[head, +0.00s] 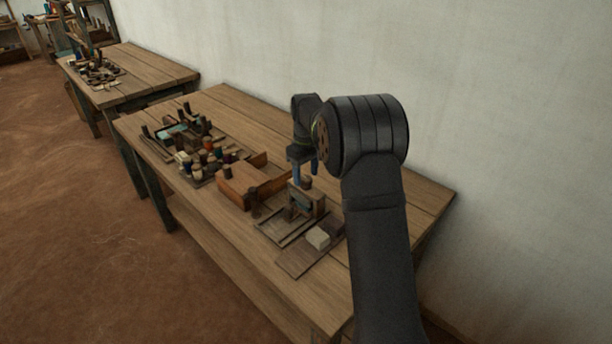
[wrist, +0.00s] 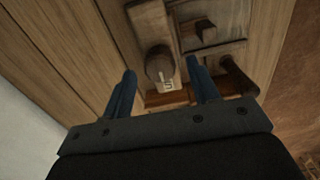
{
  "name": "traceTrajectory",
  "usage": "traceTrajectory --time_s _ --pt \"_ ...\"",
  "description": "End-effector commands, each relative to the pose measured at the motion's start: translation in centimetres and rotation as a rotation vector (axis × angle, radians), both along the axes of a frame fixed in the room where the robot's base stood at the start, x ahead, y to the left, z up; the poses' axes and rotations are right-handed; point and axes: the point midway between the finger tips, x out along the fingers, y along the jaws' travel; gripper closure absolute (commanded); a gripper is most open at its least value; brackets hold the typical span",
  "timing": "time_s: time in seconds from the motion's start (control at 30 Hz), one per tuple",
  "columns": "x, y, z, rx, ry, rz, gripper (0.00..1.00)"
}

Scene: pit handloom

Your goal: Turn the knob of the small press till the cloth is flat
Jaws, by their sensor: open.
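The small press (head: 305,199) is a wooden frame on the bench, with a dark round knob (head: 306,183) on top. A bluish patch in the frame may be the cloth; I cannot tell whether it is flat. My gripper (head: 304,172) points down just above the knob, its two blue fingers apart. In the wrist view the knob (wrist: 159,62) shows between and slightly beyond the open fingertips (wrist: 161,73), with a gap on each side. I see no contact. A pale marked strip (wrist: 167,86) lies beside the knob.
Left of the press are a wooden box (head: 240,187), a tray of coloured spools (head: 205,160) and other tools. A pale block (head: 318,238) lies in front of it on a dark board. The bench's front left strip is clear. A wall stands behind.

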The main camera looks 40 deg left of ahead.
Motion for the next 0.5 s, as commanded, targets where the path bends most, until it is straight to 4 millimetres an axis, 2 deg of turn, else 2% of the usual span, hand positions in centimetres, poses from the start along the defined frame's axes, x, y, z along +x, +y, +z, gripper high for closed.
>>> traceTrajectory --time_s 0.13,0.43,0.5 --pt "-0.01 -0.02 -1.01 0.0 0.0 0.0 0.45" --pt "-0.01 -0.01 -1.2 0.0 0.0 0.0 0.45" --pt "-0.01 -0.01 -1.19 0.0 0.0 0.0 0.59"
